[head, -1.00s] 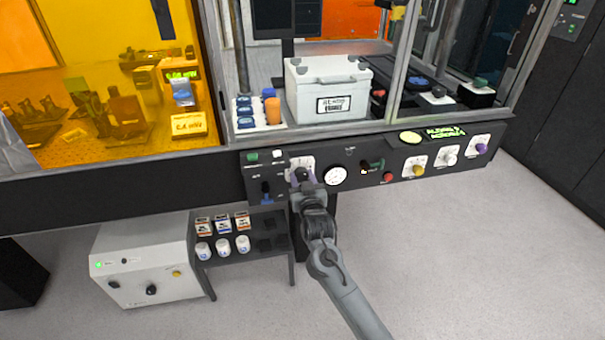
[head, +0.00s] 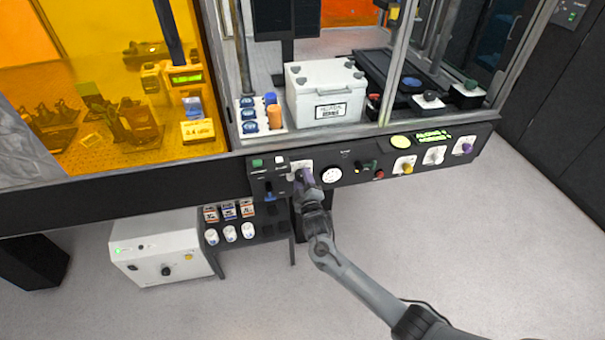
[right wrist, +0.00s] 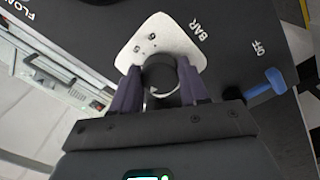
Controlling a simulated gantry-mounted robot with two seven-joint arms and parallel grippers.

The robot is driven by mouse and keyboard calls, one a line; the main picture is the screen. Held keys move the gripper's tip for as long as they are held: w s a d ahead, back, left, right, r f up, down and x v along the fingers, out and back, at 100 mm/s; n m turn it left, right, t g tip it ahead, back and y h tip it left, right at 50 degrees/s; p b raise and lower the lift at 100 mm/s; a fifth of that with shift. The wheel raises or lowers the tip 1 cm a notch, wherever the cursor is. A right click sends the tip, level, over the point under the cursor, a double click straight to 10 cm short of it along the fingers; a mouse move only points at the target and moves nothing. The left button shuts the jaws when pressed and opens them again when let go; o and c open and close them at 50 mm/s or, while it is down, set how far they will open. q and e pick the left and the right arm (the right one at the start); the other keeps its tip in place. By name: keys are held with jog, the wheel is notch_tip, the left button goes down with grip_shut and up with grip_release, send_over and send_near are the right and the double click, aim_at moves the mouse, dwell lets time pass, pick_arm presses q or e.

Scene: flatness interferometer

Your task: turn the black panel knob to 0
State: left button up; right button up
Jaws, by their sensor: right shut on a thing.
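The black panel knob (right wrist: 160,72) sits on a white plate (right wrist: 163,32) with dots, beside the word BAR, in the right wrist view. My right gripper (right wrist: 159,80) has one purple-grey finger on each side of the knob and is shut on it. In the head view my right gripper (head: 305,180) is at the left part of the black front panel (head: 372,155) and hides the knob; some of the white plate shows behind it. I cannot read a 0 or the knob's setting. My left gripper is not in view.
A blue lever (right wrist: 264,82) marked OFF lies close by on the panel. A white round gauge (head: 331,174), a red button (head: 379,175) and a yellow knob (head: 405,168) are to the right. Below stands a rack (head: 262,233) with small boxes and jars. Open floor lies at right.

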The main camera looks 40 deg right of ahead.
jog(key=n+p, duration=0.4)
jog(key=n, duration=0.6)
jog(key=n+p, duration=0.5)
jog(key=n, duration=0.5)
jog(key=shift+r+n+y, duration=0.2)
jog(key=shift+n+y, duration=0.1)
jog(key=shift+n, duration=0.1)
jog(key=shift+n+p, duration=0.3)
jog(key=shift+n, duration=0.4)
jog(key=shift+f+n, duration=0.1)
jog(key=shift+n, duration=0.2)
jog(key=o, duration=1.1)
jog(key=shift+c, duration=0.2)
